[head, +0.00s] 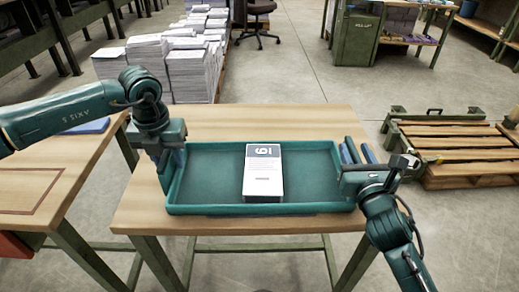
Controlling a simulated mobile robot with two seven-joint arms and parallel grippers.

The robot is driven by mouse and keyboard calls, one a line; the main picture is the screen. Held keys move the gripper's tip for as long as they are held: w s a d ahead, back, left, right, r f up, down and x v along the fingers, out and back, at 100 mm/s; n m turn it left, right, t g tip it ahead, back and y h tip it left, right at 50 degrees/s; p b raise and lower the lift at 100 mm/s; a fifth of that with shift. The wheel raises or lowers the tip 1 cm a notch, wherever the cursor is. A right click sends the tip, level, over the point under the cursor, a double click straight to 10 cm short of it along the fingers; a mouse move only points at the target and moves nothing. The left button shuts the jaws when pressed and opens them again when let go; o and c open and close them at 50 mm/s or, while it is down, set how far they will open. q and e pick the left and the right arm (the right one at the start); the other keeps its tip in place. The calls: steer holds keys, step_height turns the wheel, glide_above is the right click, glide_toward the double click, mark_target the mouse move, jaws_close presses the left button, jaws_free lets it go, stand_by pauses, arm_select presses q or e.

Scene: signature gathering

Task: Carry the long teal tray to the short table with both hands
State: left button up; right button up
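The long teal tray (215,180) lies flat on a wooden table (260,120) in the middle of the head view. A white box marked "61" (263,172), printed upside down in this view, stands inside it near the middle. My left gripper (172,160) is at the tray's left end wall, pointing down, with its blue fingers around or beside the rim; their gap is hidden. My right gripper (358,153) is at the tray's right end, with two blue fingers visibly apart near the rim. The tray looks level and resting on the table.
Another wooden table (30,180) with a dark outlined rectangle stands at the left, separated by a gap. A blue item (88,127) lies at its back edge. Paper stacks (175,65) stand behind. A wooden pallet (455,150) lies on the floor at the right.

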arm_select(q)
steer(key=r, duration=0.4)
steer(key=s+r, duration=0.1)
steer(key=r, duration=0.6)
steer(key=shift+s+r, duration=0.2)
steer(key=shift+r, duration=0.25)
arm_select(e)
steer(key=shift+s, duration=0.2)
steer(key=s, duration=1.1)
steer(key=shift+s+d, duration=0.15)
steer(key=shift+s, duration=0.2)
